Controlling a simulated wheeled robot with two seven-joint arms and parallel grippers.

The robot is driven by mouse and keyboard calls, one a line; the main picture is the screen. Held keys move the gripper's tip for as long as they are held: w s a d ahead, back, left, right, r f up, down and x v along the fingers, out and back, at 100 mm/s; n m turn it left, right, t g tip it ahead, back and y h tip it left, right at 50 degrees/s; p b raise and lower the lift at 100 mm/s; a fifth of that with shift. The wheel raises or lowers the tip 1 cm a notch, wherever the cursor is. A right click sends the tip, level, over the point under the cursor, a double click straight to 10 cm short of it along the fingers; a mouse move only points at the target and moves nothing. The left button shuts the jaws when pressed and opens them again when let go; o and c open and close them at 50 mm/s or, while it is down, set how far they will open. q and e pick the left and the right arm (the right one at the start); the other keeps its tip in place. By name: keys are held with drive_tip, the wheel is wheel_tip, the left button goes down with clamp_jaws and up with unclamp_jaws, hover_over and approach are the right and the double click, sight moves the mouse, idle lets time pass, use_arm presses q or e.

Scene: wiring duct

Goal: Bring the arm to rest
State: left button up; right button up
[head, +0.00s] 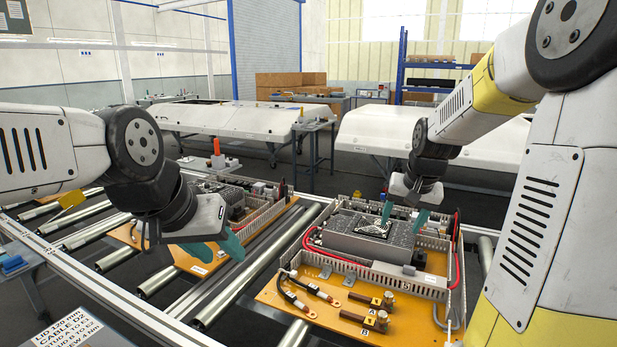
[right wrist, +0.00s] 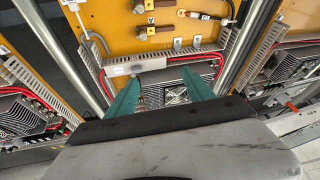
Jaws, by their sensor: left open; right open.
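My left gripper (head: 213,248) hangs at the left over the roller conveyor, in front of the rear-left panel. Its teal fingers are apart with nothing between them. My right gripper (head: 403,214) is above the grey power unit (head: 356,240) on the near orange panel (head: 290,300). Its teal fingers are spread and empty, pointing down. In the right wrist view, the fingers of my right gripper (right wrist: 160,98) straddle a view of the panel's unit and a red cable (right wrist: 205,55). Whether the fingertips touch the unit cannot be told.
Slotted wiring duct (head: 370,280) walls rise from the near panel. A second orange panel (head: 185,262) lies on the conveyor rollers (head: 225,300) behind my left gripper. A printed label sheet (head: 80,333) is at the front left. White covered benches (head: 230,122) stand in the background.

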drive_tip(key=s+a+r+n, duration=0.1)
drive_tip(key=s+a+r, duration=0.1)
drive_tip(key=s, duration=0.5)
drive_tip(key=s+a+r+n+t+y, duration=0.1)
drive_tip(key=s+a+r, duration=0.1)
drive_tip(key=s, duration=0.5)
drive_tip(key=s+a+r+n, duration=0.1)
drive_tip(key=s+a+r, duration=0.2)
drive_tip(key=s, duration=0.5)
drive_tip(key=shift+a+n+t+y, duration=0.3)
drive_tip(key=shift+a+n+y, duration=0.1)
drive_tip(key=shift+a, duration=0.45)
